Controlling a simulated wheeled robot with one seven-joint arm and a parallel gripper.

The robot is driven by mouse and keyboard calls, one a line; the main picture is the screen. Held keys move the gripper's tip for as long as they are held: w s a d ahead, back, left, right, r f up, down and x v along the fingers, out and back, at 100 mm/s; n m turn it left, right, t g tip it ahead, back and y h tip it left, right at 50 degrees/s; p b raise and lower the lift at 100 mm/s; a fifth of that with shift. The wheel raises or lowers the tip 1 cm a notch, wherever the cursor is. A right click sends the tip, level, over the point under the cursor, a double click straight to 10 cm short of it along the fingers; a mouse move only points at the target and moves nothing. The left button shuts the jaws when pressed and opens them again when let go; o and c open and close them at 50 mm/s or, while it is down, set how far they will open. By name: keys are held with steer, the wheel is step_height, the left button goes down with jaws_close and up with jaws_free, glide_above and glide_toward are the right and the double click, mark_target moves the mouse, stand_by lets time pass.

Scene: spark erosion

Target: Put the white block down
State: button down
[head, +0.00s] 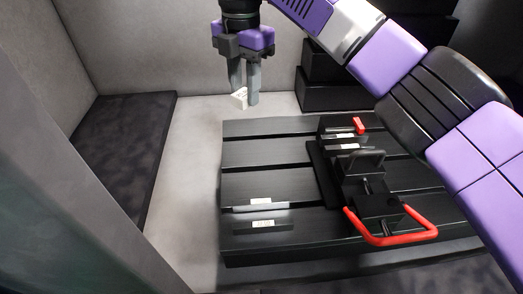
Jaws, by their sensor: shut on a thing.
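My gripper (245,98) points down at the top middle of the head view. Its grey fingers are shut on a small white block (239,97). The block shows between and in front of the fingertips, tilted, and is partly hidden by them. It appears held in the air near the back left corner of the black slotted table (270,156); how high it is above the pale floor (195,150) I cannot tell.
A black vise (375,205) with a red handle (388,240) stands on the table's right side. Two labelled bars (258,207) (263,226) lie at its front left. Black boxes (330,97) stand behind. A dark slab (120,145) lies left. The table's left middle is clear.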

mark_target(249, 163)
steer(key=shift+w+f, duration=0.2)
steer(key=shift+f, duration=0.2)
step_height(249, 163, down, 19)
steer(key=shift+f+p, duration=0.1)
steer(key=shift+p, duration=0.3)
steer(key=c, duration=1.1)
jaws_free()
steer(key=shift+f, duration=0.1)
steer(key=shift+o, duration=0.2)
step_height(249, 163, up, 12)
steer(key=b, duration=0.1)
steer(key=shift+s, duration=0.1)
